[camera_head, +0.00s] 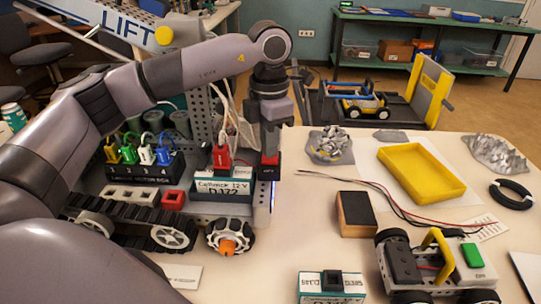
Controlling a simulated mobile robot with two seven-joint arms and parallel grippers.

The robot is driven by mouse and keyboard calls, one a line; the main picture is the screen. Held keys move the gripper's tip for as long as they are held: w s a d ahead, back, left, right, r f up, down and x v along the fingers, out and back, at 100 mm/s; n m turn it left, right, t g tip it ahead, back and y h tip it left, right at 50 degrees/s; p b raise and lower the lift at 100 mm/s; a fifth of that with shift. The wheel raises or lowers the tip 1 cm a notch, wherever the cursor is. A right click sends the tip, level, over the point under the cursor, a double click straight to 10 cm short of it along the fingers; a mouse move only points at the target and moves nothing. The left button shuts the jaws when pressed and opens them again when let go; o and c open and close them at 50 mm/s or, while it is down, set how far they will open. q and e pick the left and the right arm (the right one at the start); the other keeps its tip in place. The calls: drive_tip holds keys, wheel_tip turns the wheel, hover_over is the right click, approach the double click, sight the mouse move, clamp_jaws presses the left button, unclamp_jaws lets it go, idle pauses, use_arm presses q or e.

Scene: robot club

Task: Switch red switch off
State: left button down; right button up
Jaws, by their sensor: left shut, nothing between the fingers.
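My left arm comes in from the left and bends down, so my left gripper (269,150) points straight down at the near right corner of the tracked robot (180,225). The gripper is shut with nothing between its fingers. A small red part on a black block (267,172) shows right at its fingertips and looks like the red switch. The gripper covers much of it, so I cannot tell its position or whether the fingers touch it. A red plug (221,158) with cables stands left of the gripper on a battery (222,188). My right gripper is not in view.
A black block (145,170) with coloured plugs and a red square piece (173,200) are on the tracked robot. On the white table to the right are a yellow tray (410,188), a brown and black block (356,214), a wheeled vehicle (435,265) and another battery (318,289).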

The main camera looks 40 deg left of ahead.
sight(270, 160)
use_arm(q)
drive_tip(key=shift+f+b, duration=0.55)
drive_tip(key=shift+f, duration=0.4)
drive_tip(key=shift+r, duration=0.15)
drive_tip(key=shift+r+p, duration=0.55)
drive_tip(key=shift+p, duration=0.1)
wheel_tip(270, 160, up, 6)
drive_tip(key=p, duration=0.4)
drive_tip(key=shift+f, duration=0.1)
